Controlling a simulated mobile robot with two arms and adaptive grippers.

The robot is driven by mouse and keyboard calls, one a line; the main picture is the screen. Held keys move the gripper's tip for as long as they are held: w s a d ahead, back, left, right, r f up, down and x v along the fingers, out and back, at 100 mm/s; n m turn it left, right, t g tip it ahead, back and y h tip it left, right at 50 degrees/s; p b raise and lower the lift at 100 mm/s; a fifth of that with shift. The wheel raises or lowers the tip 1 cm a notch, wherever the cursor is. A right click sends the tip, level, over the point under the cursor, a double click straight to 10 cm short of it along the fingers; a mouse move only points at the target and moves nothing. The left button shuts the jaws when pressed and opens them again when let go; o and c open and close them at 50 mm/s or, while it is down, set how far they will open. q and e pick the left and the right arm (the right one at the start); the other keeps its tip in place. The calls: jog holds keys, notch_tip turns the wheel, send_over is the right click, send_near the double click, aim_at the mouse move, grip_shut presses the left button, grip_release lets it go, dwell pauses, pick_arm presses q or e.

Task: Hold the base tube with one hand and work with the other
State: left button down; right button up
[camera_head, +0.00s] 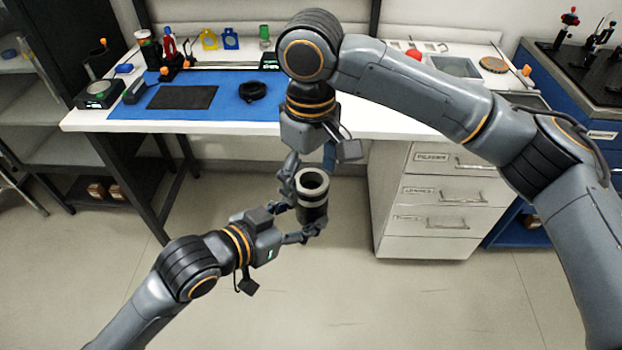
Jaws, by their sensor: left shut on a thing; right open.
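The base tube (313,190) is a short black cylinder with a pale rim and an open top. It is held roughly upright in the air in front of the bench's front edge. My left gripper (306,214) comes in from the lower left and is shut on the tube's side. My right gripper (310,165) points down from above, just over the tube's open top. It is open and holds nothing. Whether its fingers touch the rim is not clear.
A white bench (90,118) carries a blue mat (222,106) with a dark pad (183,97) and a black ring (252,91). Optical mounts and small parts stand along its back. A white drawer unit (420,235) stands at right. The floor in front is clear.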

notch_tip(320, 180, up, 11)
jog(key=shift+f, duration=0.2)
dwell(0.6)
